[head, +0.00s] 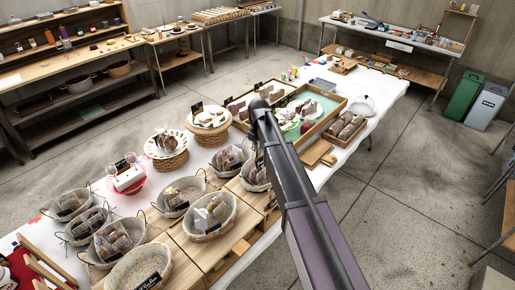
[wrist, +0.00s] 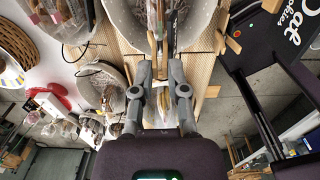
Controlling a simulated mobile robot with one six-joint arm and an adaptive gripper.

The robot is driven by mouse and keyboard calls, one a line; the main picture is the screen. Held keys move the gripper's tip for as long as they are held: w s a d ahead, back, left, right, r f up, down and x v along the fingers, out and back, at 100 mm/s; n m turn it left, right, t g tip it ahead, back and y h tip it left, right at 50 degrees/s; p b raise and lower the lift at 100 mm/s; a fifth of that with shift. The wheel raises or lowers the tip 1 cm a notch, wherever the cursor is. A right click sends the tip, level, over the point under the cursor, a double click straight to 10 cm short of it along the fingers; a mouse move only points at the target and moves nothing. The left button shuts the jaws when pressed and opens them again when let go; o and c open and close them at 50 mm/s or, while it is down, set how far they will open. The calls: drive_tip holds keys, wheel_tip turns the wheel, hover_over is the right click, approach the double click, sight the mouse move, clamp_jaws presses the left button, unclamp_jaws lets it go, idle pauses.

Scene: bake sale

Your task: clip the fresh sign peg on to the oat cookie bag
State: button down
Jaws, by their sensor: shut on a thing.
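My gripper (wrist: 161,58) shows in the wrist view, its two fingers close together and shut on a thin, wood-coloured piece (wrist: 153,42) seen nearly edge-on, likely the sign peg. Its far end and any sign on it are hard to make out. The fingertips are over or beside a pale wicker basket (wrist: 197,22). Which bag is the oat cookie bag I cannot tell.
Wicker baskets with bagged goods, such as this one (head: 209,216), crowd the near table. Wooden trays (head: 325,122) and plates on round stands (head: 166,160) are behind. The tablecloth's far right end (head: 385,88) is mostly clear. The concrete floor (head: 410,180) at right is open.

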drive_tip(key=shift+f+b, duration=1.2)
drive_tip(key=shift+f, duration=0.05)
idle(0.8)
drive_tip(key=c, duration=1.1)
unclamp_jaws()
drive_tip(key=o, duration=0.4)
idle(0.6)
drive_tip(key=o, duration=0.6)
drive_tip(key=shift+c, duration=0.2)
drive_tip(key=shift+r, duration=0.15)
wheel_tip(320, 180, up, 7)
drive_tip(key=p, duration=0.7)
idle(0.6)
drive_tip(key=shift+s, duration=0.15)
idle(0.4)
